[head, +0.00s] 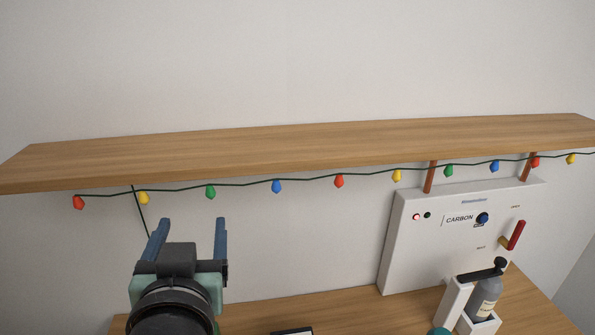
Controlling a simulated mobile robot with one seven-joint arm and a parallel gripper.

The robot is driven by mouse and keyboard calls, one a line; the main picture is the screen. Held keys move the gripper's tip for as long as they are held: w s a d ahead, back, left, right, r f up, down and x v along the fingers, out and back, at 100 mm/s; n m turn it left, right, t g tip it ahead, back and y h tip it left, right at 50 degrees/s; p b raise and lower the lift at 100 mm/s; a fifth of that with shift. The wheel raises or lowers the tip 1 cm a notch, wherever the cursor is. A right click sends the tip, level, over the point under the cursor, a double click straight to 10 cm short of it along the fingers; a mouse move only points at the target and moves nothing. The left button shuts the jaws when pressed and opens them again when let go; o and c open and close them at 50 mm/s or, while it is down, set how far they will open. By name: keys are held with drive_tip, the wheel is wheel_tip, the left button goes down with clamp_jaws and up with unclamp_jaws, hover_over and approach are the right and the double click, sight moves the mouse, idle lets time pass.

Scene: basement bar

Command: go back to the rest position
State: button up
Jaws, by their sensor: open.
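My gripper (188,234) is in the lower left of the head view, seen from behind. Its two blue fingers are spread apart and point up and away toward the wall. Nothing shows between them. The gripper is in front of the wall, below the wooden shelf (300,139) in the picture. My arm hides part of the wooden counter (370,312) behind it.
A string of coloured bulbs (339,181) hangs along the shelf's front edge. At right, a white panel (420,255) marked CARBON has a blue knob (482,218) and a red lever (516,235). A grey bottle (485,297) stands in a white holder (478,325) before it.

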drive_tip(key=s+d+r+t+h, duration=0.1)
drive_tip(key=d+r+t, duration=0.3)
drive_tip(key=r, duration=0.5)
drive_tip(key=s+d+r+m+t+h, duration=0.1)
drive_tip(key=s+d+r+t, duration=0.3)
drive_tip(key=r, duration=0.5)
drive_tip(key=s+d+r+t+h+b, duration=0.1)
drive_tip(key=s+d+r+t+h, duration=0.1)
drive_tip(key=d+r, duration=0.6)
drive_tip(key=shift+s+r+m+t, duration=0.4)
drive_tip(key=shift+s+r+t, duration=0.35)
drive_tip(key=shift+t, duration=0.15)
drive_tip(key=shift+f, duration=0.15)
